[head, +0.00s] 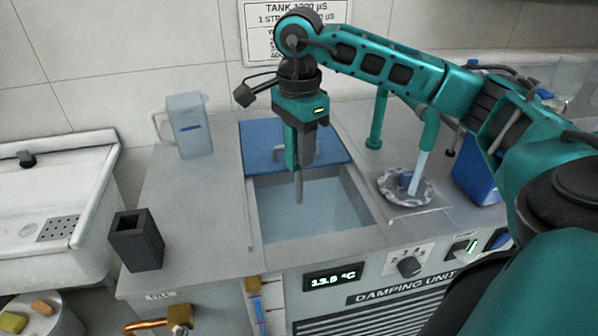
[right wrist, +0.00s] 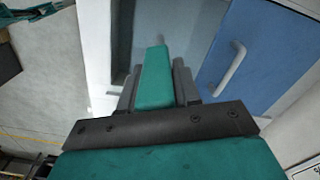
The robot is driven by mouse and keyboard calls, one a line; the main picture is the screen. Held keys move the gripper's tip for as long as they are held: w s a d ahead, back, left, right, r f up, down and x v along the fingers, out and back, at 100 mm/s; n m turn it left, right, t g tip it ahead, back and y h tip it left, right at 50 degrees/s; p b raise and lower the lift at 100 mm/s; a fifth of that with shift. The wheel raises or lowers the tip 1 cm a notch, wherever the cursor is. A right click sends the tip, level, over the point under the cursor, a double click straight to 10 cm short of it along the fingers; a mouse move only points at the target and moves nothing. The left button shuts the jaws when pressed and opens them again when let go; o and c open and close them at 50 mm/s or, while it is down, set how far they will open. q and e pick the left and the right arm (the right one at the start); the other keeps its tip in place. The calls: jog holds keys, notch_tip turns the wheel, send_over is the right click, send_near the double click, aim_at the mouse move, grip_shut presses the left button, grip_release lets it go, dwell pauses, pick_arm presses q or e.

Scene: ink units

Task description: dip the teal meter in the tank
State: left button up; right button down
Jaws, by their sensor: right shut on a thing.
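My right gripper (head: 302,145) hangs over the tank and points down. It is shut on the teal meter (head: 291,148), which shows between the two fingers in the right wrist view (right wrist: 155,82). The meter's grey probe (head: 299,187) points down over the open part of the tank (head: 335,205), which holds pale blue water. I cannot tell whether the probe's tip touches the water. The blue lid (head: 257,140) covers the back of the tank, and its handle shows in the right wrist view (right wrist: 231,68). My left gripper is not in view.
A clear jug (head: 190,128) stands at the back left of the counter. A black square holder (head: 136,240) stands at the front left. A white sink (head: 50,190) is far left.

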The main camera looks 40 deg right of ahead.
notch_tip(320, 180, up, 4)
jog(key=p, duration=0.2)
jog(key=shift+p, duration=0.3)
jog(key=shift+r+p, duration=0.45)
jog(key=shift+r, duration=0.15)
